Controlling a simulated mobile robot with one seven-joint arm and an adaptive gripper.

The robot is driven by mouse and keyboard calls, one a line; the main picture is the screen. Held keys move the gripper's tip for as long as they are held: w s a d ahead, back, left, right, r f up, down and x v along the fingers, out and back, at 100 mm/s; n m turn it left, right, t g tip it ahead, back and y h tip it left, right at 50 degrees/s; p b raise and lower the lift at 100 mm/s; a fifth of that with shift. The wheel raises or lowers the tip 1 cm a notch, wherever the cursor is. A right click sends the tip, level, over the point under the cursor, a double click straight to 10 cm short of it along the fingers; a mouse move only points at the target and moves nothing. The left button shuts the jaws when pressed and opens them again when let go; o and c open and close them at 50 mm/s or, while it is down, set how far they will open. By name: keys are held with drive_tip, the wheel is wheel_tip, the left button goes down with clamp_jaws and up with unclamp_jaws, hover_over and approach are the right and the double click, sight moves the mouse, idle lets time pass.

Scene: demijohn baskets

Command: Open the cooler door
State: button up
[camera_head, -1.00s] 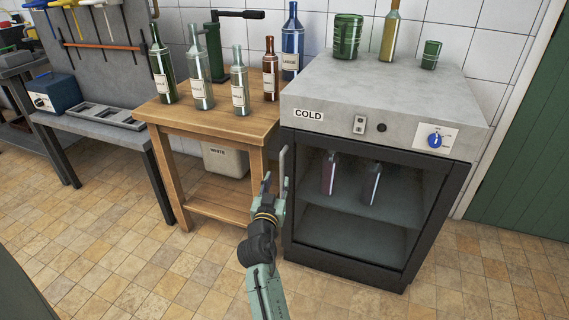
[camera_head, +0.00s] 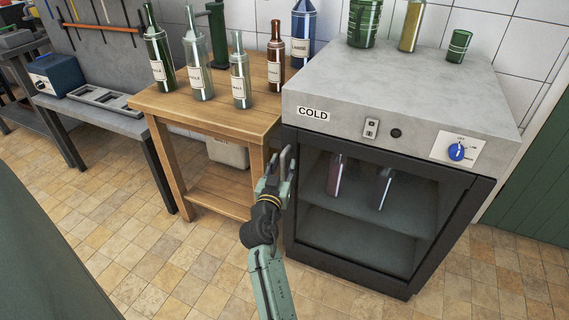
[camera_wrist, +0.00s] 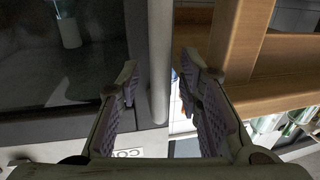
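The cooler (camera_head: 400,92) has a grey top, a "COLD" label and a dark-framed glass door (camera_head: 352,240). The door looks shut, with bottles visible behind the glass. A vertical bar handle (camera_head: 285,160) stands at the door's left edge. My gripper (camera_head: 276,172) is upright at this handle and partly covers it. In the wrist view my gripper (camera_wrist: 164,88) is open, with the handle (camera_wrist: 159,60) between the spread fingers. Visible gaps separate both fingers from the bar. The door (camera_wrist: 60,60) fills the left of that view.
A wooden table (camera_head: 225,118) with several bottles stands close to the cooler's left side, near my gripper. Bottles and green glassware (camera_head: 364,22) stand on the cooler's top. A blue knob (camera_head: 456,152) is on its front. Tiled floor in front is clear.

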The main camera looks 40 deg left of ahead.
drive_tip(key=shift+c, duration=0.3)
clamp_jaws()
idle(0.6)
